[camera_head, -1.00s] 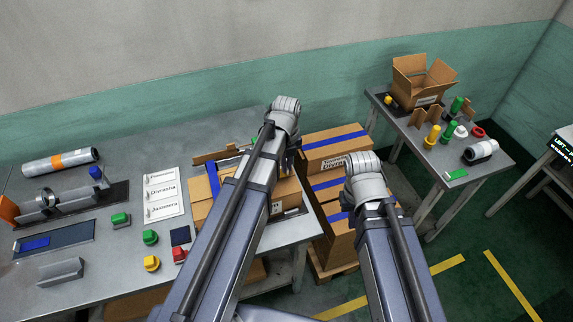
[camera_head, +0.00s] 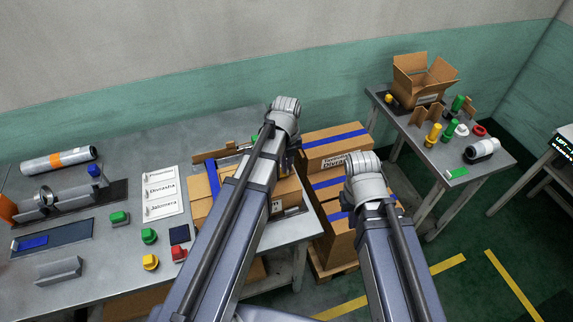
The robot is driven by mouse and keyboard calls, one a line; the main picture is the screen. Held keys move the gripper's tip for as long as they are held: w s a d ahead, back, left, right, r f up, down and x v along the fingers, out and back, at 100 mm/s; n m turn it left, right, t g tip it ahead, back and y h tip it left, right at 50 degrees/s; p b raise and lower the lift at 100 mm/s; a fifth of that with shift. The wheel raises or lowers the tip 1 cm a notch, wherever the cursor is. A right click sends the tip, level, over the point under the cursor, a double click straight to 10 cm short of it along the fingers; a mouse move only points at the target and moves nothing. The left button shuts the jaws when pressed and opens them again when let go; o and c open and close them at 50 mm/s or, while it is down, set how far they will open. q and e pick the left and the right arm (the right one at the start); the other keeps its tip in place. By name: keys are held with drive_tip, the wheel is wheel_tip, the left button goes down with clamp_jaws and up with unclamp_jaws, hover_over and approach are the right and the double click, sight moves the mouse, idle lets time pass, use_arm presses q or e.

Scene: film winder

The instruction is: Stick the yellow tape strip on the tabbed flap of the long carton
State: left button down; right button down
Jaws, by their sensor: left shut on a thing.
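A brown carton (camera_head: 200,212) lies on the left table, largely covered by my left arm. Its flaps stand up at the back, and blue shows along its left part. I cannot make out the tabbed flap. My left gripper (camera_head: 289,162) is over the right part of this carton. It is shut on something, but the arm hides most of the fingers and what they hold. I cannot clearly see the yellow tape strip. My right wrist is in front of the carton stack. Its fingers are hidden behind the arm.
Brown cartons with blue tape (camera_head: 335,146) are stacked on a pallet right of the table. A label card (camera_head: 161,193), coloured blocks and a roller stand (camera_head: 70,203) are on the left table. An open box (camera_head: 424,82) stands on the right table. Yellow lines mark the floor.

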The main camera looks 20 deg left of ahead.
use_arm(q)
drive_tip(key=shift+f, duration=0.15)
drive_tip(key=c, duration=0.9)
unclamp_jaws()
drive_tip(key=o, duration=0.5)
drive_tip(key=shift+o, duration=0.2)
wheel_tip(320, 180, up, 7)
drive_tip(key=p, duration=0.7)
